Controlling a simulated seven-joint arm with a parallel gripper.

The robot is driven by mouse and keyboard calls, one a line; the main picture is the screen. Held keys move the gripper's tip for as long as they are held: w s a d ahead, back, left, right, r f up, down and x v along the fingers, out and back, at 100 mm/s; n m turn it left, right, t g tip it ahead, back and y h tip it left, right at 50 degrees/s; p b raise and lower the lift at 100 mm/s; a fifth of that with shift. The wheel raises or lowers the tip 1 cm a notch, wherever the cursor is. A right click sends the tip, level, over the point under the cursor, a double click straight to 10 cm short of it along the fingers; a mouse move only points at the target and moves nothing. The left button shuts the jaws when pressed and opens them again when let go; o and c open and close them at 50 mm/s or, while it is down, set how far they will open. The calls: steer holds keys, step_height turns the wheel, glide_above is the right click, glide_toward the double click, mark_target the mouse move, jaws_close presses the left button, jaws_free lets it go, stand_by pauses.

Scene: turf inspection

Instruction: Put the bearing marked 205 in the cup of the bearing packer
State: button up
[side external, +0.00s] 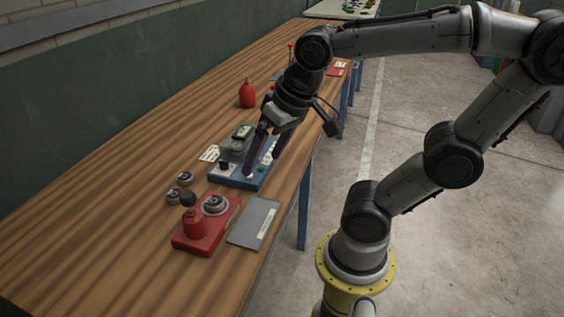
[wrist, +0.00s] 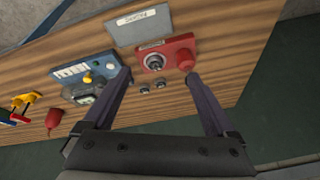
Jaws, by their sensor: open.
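The red bearing packer (side external: 190,242) stands on the bench, with a round grey cup (side external: 214,204) and a red, black-topped part beside it. It also shows in the wrist view (wrist: 172,48), with its cup (wrist: 154,61). Two small metal bearings lie on the wood beside it, one (side external: 185,178) farther back and one (side external: 173,195) nearer; both show in the wrist view, left (wrist: 144,87) and right (wrist: 160,85). Their markings are too small to read. My gripper (side external: 262,166) is open and empty, above the blue unit. In the wrist view, its fingers (wrist: 158,77) spread apart.
A blue unit (side external: 240,178) with a grey device on it stands behind the packer. A grey labelled plate (side external: 254,222) lies by the bench's front edge. The left bench area is clear.

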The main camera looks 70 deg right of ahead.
steer(key=s+n, duration=0.2)
steer(key=s+f+n+t, duration=0.1)
steer(key=n, duration=0.1)
steer(key=shift+s+a, duration=0.2)
steer(key=shift+s, duration=0.15)
stand_by(1.9)
